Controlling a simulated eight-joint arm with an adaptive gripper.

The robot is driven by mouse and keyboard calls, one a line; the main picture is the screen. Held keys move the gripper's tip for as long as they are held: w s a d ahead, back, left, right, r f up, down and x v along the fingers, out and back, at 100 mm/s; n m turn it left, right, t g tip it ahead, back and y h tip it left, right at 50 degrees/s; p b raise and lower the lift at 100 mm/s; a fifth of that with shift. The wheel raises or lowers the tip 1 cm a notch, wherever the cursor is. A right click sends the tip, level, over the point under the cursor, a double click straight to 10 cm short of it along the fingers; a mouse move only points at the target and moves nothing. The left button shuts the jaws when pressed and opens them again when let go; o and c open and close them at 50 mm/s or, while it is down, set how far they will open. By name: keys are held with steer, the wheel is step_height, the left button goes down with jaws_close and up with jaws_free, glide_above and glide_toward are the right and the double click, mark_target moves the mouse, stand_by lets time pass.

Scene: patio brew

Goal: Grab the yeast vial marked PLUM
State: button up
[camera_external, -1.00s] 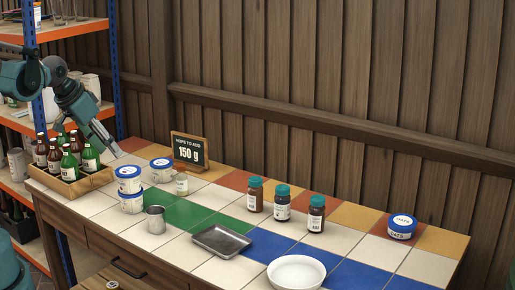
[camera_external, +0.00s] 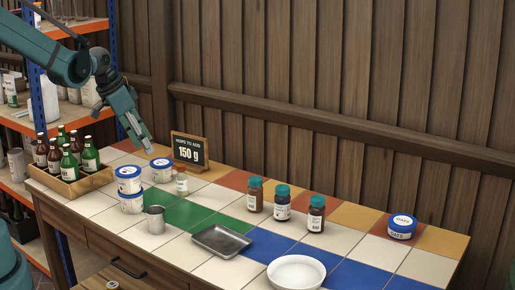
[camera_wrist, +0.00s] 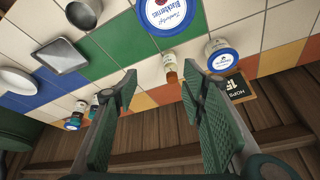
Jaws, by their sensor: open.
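Three brown bottles with teal caps, the left (camera_external: 255,195), the middle (camera_external: 282,204) and the right (camera_external: 316,215), stand in a row further right. I cannot read PLUM on any label. My gripper (camera_external: 146,148) is open and empty, above the back left of the table and apart from everything. In the wrist view its fingers (camera_wrist: 159,78) are spread.
White tubs with blue lids (camera_external: 129,180) stand left of the small vial, with a metal cup (camera_external: 155,220) in front. A crate of bottles (camera_external: 88,186), a sign reading 150 g (camera_external: 189,150), a metal tray (camera_external: 221,241), a white bowl (camera_external: 296,272) and an oats tub (camera_external: 402,228) surround free tiles.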

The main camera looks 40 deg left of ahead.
steer(key=m+p, duration=0.2)
glide_toward(178, 165)
steer(key=s+f, duration=0.1)
steer(key=s, duration=0.1)
steer(key=w+f, duration=0.2)
steer(key=w+f+m+g+h+p, duration=0.1)
steer(key=f, duration=0.1)
steer(key=w+d+f+m, duration=0.1)
steer(key=w+f, duration=0.1)
steer(key=f, duration=0.1)
steer(key=shift+w+d+g+h+p, duration=0.1)
steer(key=shift+w+g+h+p, duration=0.2)
steer(key=shift+w+g+p, duration=0.1)
steer(key=shift+w+f+m, duration=0.1)
steer(key=shift+f+m, duration=0.3)
steer(key=shift+x, duration=1.3)
steer(key=shift+d, duration=0.15)
steer(key=shift+b+x, duration=1)
steer(key=shift+x, duration=1.6)
